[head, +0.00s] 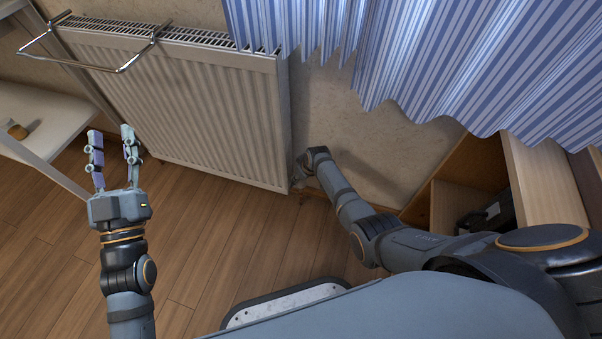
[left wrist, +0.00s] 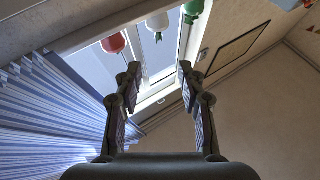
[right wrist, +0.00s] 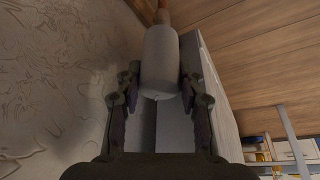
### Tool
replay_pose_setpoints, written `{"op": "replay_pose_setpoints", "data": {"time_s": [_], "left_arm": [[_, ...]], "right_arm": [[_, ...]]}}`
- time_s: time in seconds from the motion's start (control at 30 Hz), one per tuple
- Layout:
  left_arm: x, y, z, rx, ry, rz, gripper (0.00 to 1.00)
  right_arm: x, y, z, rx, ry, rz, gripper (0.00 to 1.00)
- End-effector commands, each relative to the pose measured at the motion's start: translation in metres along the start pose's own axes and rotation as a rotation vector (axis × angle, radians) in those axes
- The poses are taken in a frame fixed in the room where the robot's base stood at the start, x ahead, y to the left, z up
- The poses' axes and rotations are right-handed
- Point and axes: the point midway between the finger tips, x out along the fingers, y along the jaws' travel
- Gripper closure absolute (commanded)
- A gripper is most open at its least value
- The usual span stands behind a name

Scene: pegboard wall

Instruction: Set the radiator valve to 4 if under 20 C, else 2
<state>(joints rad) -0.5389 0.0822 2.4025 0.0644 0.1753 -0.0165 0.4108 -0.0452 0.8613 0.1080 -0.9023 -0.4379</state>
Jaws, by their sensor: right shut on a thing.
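The white ribbed radiator (head: 200,100) hangs on the wall in the head view; its side also shows in the right wrist view (right wrist: 205,75). The radiator valve's pale cylindrical head (right wrist: 160,60) is in the right wrist view, with a copper-coloured pipe behind it. My right gripper (right wrist: 160,84) is shut on the valve head, one finger on each side. In the head view it is low by the radiator's right end, mostly hidden by my arm. The dial numbers are not readable. My left gripper (head: 112,132) is open and empty, in front of the radiator. No thermometer reading shows.
A metal rail (head: 120,68) sticks out from the radiator's top. A blue striped curtain (head: 430,60) hangs at upper right, above a wooden shelf unit (head: 545,185). A white bench or table (head: 45,115) stands at left. The wooden floor between is clear.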

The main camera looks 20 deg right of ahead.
Motion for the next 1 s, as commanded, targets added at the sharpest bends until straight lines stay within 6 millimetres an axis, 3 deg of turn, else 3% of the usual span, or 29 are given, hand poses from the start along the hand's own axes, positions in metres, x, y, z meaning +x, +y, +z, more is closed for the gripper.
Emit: {"op": "replay_pose_setpoints", "data": {"time_s": [0.1,0.3,0.57,0.77,1.0], "left_arm": [[-0.009,0.0,0.037,-0.013,-0.165,-0.003,0.6],[-0.036,0.002,0.094,-0.032,-0.415,-0.003,0.6],[-0.07,0.005,0.139,-0.052,-0.633,0.0,0.6],[-0.062,0.004,0.132,-0.047,-0.59,-0.001,0.6],[-0.031,0.001,0.087,-0.029,-0.373,-0.003,0.6]], "right_arm": [[-0.002,-0.001,-0.001,0.054,-0.002,0.02,0.93],[-0.001,-0.001,-0.001,0.156,-0.004,0.064,0.93],[0.0,-0.001,-0.001,0.336,-0.008,0.138,0.93],[0.001,-0.001,0.0,0.501,-0.011,0.207,0.93],[0.002,-0.001,0.0,0.659,-0.015,0.273,0.93]]}}
